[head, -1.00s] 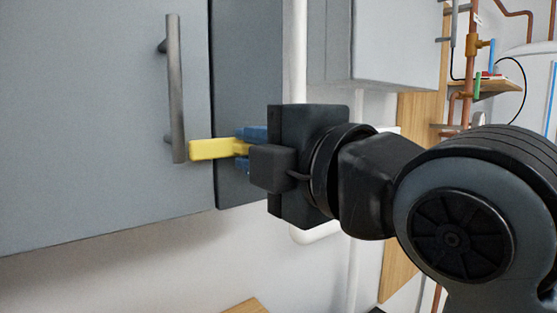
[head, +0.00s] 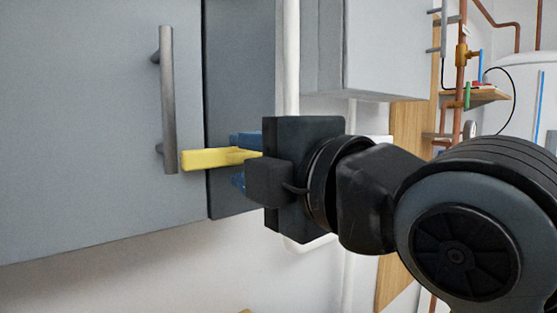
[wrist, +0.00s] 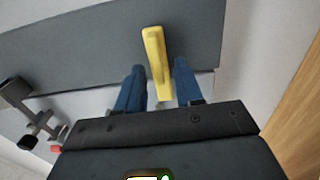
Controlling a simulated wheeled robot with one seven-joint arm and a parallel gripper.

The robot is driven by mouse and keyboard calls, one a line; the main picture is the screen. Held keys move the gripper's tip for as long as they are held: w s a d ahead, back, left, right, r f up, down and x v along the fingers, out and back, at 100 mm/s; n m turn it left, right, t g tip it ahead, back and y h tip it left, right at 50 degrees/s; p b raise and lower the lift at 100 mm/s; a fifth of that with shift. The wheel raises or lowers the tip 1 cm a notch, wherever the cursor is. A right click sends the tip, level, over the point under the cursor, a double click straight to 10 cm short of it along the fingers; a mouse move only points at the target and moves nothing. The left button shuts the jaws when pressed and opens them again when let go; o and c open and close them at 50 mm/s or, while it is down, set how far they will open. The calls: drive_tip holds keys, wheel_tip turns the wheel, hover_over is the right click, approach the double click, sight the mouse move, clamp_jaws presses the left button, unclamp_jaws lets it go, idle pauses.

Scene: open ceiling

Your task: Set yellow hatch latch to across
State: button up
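The yellow latch (head: 215,158) lies nearly level in the head view. It reaches from the darker side panel across the seam onto the grey hatch door (head: 80,120), its left end by the foot of the door handle. My gripper (head: 240,160) has one blue finger above the latch and one below it. In the wrist view the yellow latch (wrist: 156,58) stands between the two blue fingers of my gripper (wrist: 159,68). A clear gap shows on its left side and a narrower one on its right. The fingers are open around it.
A grey bar handle (head: 168,100) stands out from the door just left of the latch. A white pipe (head: 291,60) and a grey wall box (head: 375,50) are behind my gripper. A wooden panel (head: 408,160) and copper pipes are further right.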

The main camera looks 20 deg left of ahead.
drive_tip(key=v, duration=0.7)
drive_tip(key=shift+s+d+f, duration=0.1)
